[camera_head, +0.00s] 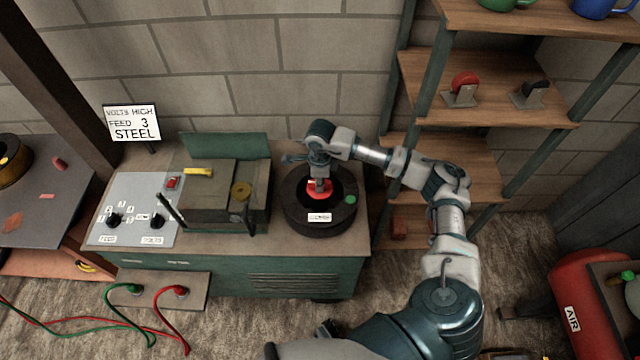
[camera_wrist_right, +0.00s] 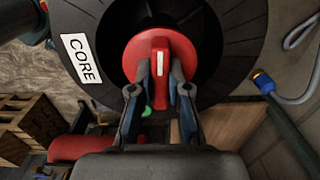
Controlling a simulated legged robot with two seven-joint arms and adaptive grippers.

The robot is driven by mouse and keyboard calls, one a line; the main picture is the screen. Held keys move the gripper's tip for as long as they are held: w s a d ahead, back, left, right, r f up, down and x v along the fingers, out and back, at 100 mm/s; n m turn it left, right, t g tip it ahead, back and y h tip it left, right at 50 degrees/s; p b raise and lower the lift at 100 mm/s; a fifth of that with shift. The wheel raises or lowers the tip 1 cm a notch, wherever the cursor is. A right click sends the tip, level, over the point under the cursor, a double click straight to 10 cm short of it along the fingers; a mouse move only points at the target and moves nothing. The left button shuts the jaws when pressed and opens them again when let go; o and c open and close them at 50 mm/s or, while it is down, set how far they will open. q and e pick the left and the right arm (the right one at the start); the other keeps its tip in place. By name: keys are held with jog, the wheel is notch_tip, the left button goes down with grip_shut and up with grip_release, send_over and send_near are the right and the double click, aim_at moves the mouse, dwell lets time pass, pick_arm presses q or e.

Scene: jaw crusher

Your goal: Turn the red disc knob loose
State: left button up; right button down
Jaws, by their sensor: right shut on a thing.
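The red disc knob (camera_head: 319,193) sits in the middle of the black ring-shaped housing (camera_head: 300,216) on the green bench. In the right wrist view the knob (camera_wrist_right: 185,48) is a round red disc with a raised grip bar bearing a white line. That bar stands upright in the picture. My right gripper (camera_wrist_right: 160,85) has its two fingers on either side of the bar and is shut on it. In the head view my right gripper (camera_head: 319,178) comes down on the knob from above and partly hides it. My left gripper is not in view.
A white CORE label (camera_wrist_right: 81,59) is on the housing, beside a green dot (camera_head: 351,199). Left of it stand a green machine (camera_head: 215,215) with a lever and a grey control panel (camera_head: 135,205). Shelves (camera_head: 480,90) rise at the right.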

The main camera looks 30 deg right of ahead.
jog(key=shift+s+a+f, duration=0.15)
jog(key=shift+s+f, duration=0.15)
jog(key=shift+f, duration=0.4)
jog(key=c, duration=1.1)
grip_release()
jog(key=shift+o, duration=0.2)
jog(key=shift+w+f, duration=0.1)
jog(key=shift+w, duration=0.2)
jog(key=shift+r, duration=0.3)
jog(key=shift+d+r, duration=0.2)
jog(key=shift+r, duration=0.15)
notch_tip(320, 180, up, 11)
jog(key=shift+w, duration=0.1)
